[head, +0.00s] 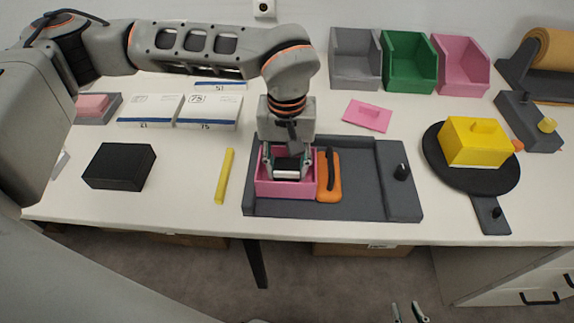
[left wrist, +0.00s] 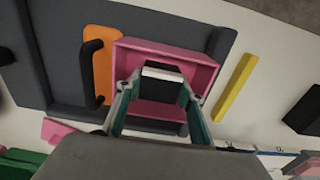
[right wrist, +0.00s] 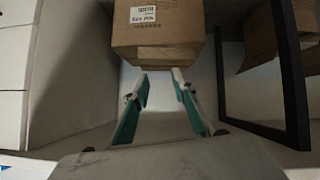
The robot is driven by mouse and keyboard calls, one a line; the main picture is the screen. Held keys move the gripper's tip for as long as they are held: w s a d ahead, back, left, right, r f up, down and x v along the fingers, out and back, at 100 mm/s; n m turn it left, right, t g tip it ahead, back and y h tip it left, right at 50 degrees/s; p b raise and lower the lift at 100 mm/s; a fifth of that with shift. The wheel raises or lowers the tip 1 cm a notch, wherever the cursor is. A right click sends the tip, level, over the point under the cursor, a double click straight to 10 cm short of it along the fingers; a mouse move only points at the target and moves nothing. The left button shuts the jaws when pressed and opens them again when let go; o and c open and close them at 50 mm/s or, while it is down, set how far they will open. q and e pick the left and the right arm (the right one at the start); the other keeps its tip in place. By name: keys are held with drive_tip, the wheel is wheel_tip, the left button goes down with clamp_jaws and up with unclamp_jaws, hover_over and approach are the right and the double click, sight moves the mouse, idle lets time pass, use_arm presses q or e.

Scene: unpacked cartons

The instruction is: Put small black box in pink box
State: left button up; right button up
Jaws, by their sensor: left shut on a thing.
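The pink box (head: 262,188) is open at the top and sits on the left part of a dark grey tray (head: 350,200). My left gripper (head: 288,172) points down over it, shut on the small black box (left wrist: 162,72), which has a light face. In the left wrist view the small black box is between the fingertips, within the outline of the pink box (left wrist: 205,72). I cannot tell whether it touches the floor of the box. My right gripper (right wrist: 163,85) is open and empty, low in front of the table; its fingertips show in the head view (head: 409,312).
An orange piece with a black handle (head: 329,180) lies right beside the pink box. A yellow bar (head: 225,176) and a larger black box (head: 120,166) lie to the left. Grey, green and pink bins (head: 461,66) stand behind. A carton (right wrist: 158,25) is near my right gripper.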

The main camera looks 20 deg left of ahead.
sight(287, 165)
use_arm(q)
drive_tip(key=o, duration=0.6)
drive_tip(key=shift+f, duration=0.15)
wheel_tip(287, 165, up, 12)
drive_tip(key=shift+r+p, duration=0.2)
drive_tip(key=shift+p, duration=0.6)
